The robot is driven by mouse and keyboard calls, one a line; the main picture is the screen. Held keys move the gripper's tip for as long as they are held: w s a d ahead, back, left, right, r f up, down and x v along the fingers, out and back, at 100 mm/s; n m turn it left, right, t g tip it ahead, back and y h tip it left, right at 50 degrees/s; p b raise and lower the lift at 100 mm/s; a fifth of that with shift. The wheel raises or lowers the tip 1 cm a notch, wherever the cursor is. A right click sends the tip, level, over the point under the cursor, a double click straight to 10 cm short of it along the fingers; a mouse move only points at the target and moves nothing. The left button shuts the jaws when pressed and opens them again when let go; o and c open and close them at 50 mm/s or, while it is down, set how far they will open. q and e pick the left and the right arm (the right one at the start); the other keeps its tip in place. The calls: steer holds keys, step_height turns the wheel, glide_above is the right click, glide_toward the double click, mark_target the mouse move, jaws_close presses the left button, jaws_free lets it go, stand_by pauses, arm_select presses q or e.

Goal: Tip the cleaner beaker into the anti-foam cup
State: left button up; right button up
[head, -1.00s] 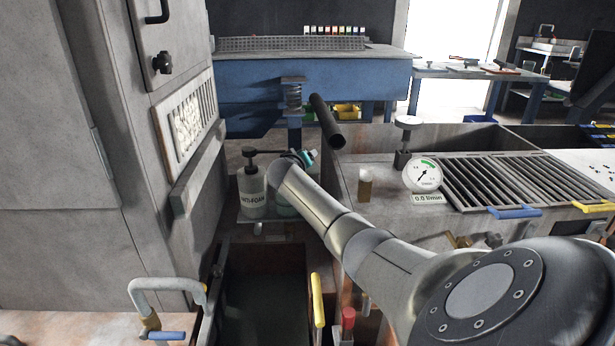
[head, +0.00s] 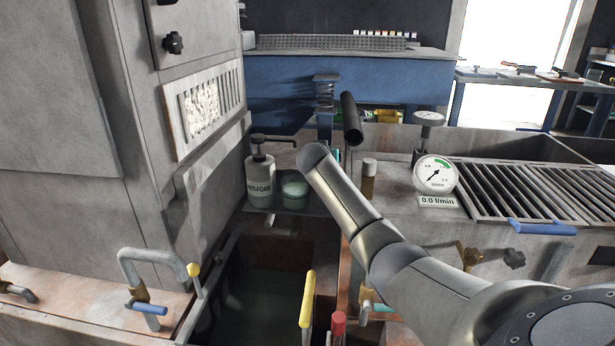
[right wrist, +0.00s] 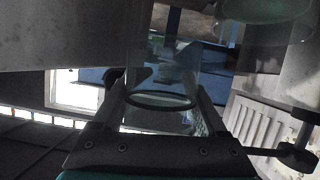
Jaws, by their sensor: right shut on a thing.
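The anti-foam cup (head: 294,190), a small greenish vessel, stands on a ledge right of the white pump bottle (head: 260,186) labelled ANTI-FOAM. My right arm reaches in from the right in the head view and hides its own gripper behind its end, just right of the cup. In the right wrist view my right gripper (right wrist: 163,88) is shut on the clear cleaner beaker (right wrist: 160,102), whose dark ring shows between the fingers. A greenish round vessel, apparently the cup (right wrist: 265,8), shows at the top right there, apart from the beaker. The beaker's contents are unclear.
A flow gauge (head: 434,175) stands to the right. A dark open tank (head: 262,305) lies below the ledge, with a yellow handle (head: 307,298) at its edge. A grey cabinet fills the left.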

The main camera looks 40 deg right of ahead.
steer(key=shift+w+a, duration=0.1)
steer(key=shift+a, duration=0.05)
step_height(320, 180, up, 3)
steer(key=p, duration=0.3)
steer(key=shift+r+m, duration=0.1)
steer(key=shift+m, duration=0.2)
